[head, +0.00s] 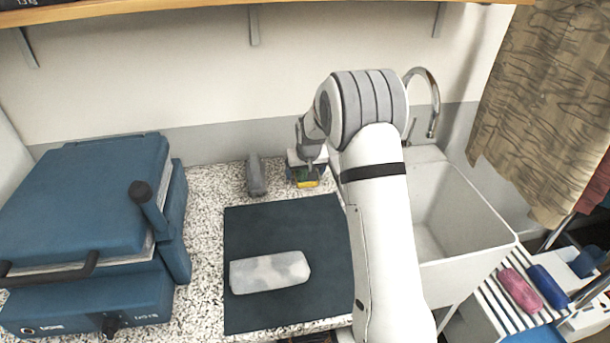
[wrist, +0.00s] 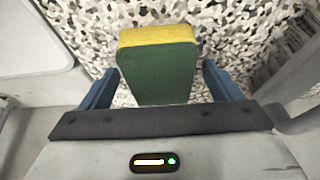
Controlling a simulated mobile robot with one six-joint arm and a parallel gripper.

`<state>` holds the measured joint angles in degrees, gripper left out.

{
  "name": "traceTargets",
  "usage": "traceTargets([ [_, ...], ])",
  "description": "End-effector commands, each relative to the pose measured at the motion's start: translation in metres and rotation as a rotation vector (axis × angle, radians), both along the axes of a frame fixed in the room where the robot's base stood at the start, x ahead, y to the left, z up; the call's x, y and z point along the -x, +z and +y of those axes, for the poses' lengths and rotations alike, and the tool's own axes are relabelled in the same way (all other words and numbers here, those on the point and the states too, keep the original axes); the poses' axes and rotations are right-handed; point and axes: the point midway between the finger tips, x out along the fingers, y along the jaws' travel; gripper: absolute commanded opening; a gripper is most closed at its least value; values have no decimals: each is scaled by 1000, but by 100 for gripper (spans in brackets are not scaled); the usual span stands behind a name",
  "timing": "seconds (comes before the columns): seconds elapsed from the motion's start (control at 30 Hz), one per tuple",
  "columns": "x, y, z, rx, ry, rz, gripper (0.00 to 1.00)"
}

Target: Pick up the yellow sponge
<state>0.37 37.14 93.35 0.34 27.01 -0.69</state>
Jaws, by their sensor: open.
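The yellow sponge (wrist: 157,37) has a yellow layer and a dark green face. In the wrist view it lies between the two blue fingers of my gripper (wrist: 156,88), with a gap on each side. In the head view the sponge (head: 306,184) shows as a small yellow and green piece on the speckled counter near the back wall. My gripper (head: 307,168) is open above and around it, pointing down, and hides part of it.
A grey upright object (head: 256,176) stands just left of the sponge. A dark mat (head: 285,222) with a grey-white block (head: 270,272) lies in front. A blue press (head: 85,235) is at left, a white sink (head: 455,205) at right. A shelf (head: 200,10) runs overhead.

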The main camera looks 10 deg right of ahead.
Motion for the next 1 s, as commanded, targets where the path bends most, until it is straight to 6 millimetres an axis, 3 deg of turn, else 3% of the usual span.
traceTargets([
  [0.67, 0, 0, 0, 0, 0, 0, 34],
  [1.0, -1, 12, 0, 0, 0, -3, 34],
])
